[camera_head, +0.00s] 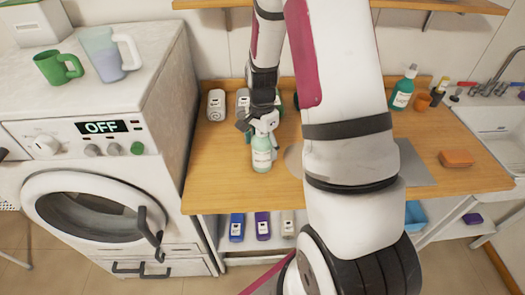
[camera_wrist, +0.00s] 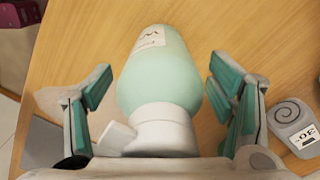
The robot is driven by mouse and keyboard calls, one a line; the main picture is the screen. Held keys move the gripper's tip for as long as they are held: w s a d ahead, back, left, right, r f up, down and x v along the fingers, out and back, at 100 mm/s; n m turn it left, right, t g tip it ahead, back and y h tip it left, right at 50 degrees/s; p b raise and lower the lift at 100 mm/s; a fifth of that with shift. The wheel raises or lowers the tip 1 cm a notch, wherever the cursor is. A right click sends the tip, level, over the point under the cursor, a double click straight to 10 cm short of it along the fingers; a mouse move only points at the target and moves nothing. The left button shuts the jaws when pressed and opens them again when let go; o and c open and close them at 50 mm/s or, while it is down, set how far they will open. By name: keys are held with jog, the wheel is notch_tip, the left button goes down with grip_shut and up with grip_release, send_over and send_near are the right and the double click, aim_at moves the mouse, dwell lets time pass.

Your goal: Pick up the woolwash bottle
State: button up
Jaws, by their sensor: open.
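The woolwash bottle (camera_head: 262,158) is pale green with a white cap and a partly visible label. It stands on the wooden counter near its front edge. In the wrist view the bottle (camera_wrist: 160,75) fills the middle, with its white cap (camera_wrist: 163,130) closest to the camera. My gripper (camera_head: 262,125) is at the top of the bottle. In the wrist view my gripper (camera_wrist: 160,90) is open, with one finger on each side of the bottle and a visible gap on both sides. The bottle's underside is hidden.
The washing machine (camera_head: 100,170) is at left. My arm hides the counter's middle.

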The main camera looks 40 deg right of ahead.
aim_at(262, 136)
jog(key=c, duration=1.5)
jog(key=shift+c, duration=0.2)
jog(key=shift+r, duration=0.1)
jog(key=shift+w+r, duration=0.1)
jog(key=shift+r, duration=0.7)
jog(key=shift+s+r+b, duration=0.2)
jog(key=shift+r+b, duration=0.3)
jog(key=shift+r, duration=0.45)
jog(key=s+a+r+p, duration=0.1)
jog(key=s+a, duration=0.3)
jog(key=s, duration=1.1)
jog(key=shift+s+a+r+p, duration=0.15)
jog(key=shift+a+r+p, duration=0.1)
jog(key=shift+p, duration=0.55)
